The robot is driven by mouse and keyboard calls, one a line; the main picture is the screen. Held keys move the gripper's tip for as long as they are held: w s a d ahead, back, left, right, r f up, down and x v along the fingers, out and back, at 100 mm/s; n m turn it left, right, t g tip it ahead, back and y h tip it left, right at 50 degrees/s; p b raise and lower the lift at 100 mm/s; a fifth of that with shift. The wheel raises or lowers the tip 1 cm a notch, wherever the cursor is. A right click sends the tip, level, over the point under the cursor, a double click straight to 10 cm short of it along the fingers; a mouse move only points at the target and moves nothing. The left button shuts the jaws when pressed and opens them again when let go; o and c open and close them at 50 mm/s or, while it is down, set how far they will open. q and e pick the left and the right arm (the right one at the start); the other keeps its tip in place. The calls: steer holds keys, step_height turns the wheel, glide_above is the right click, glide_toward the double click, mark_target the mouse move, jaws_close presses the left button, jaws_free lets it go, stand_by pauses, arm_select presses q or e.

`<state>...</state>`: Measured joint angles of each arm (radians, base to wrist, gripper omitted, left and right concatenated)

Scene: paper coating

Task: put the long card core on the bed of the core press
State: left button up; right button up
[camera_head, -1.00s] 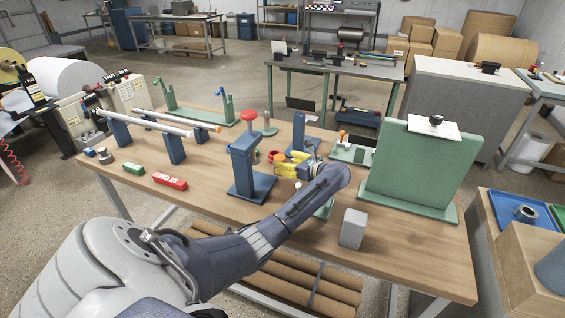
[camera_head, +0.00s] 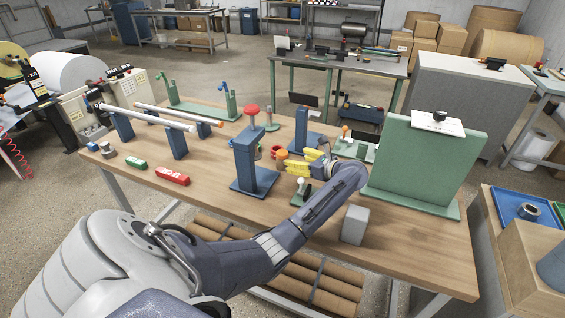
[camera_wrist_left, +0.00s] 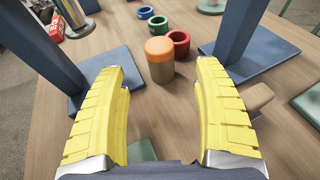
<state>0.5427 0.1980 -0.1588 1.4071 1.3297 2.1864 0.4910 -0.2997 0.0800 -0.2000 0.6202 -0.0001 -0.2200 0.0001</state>
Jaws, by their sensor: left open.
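An upright brown card cylinder with an orange top (camera_wrist_left: 159,58) stands just beyond my left fingertips in the left wrist view. Its orange top also shows in the head view (camera_head: 281,154). I cannot tell for sure that it is the long card core. My left gripper (camera_wrist_left: 162,85) is open and empty, its yellow fingers apart; in the head view it (camera_head: 293,162) is just right of the cylinder. A blue post with a red knob (camera_head: 253,165) on a blue base stands to the left. A second blue post (camera_head: 302,128) stands behind. Which is the core press is unclear.
Red (camera_wrist_left: 178,42), green (camera_wrist_left: 157,25) and blue (camera_wrist_left: 146,12) rings sit beyond the cylinder. A grey block (camera_head: 354,225) and a tall green panel (camera_head: 425,165) stand at right.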

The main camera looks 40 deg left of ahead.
mark_target(282, 156)
arm_select(q)
steer(key=w+n+g, duration=0.1)
steer(key=w+a+r+n+g+h, duration=0.1)
steer(key=shift+w+n+g+h, duration=0.3)
steer(key=shift+w+g, duration=0.1)
steer(key=shift+s+a+f+g, duration=0.3)
steer(key=shift+s+f+g, duration=0.1)
steer(key=shift+f, duration=0.25)
steer(key=shift+s+a+f+n, duration=0.15)
steer(key=shift+a+n, duration=0.15)
steer(key=shift+a, duration=0.15)
steer(key=shift+x, duration=3.2)
steer(key=c, duration=1.4)
steer(key=shift+o, duration=0.2)
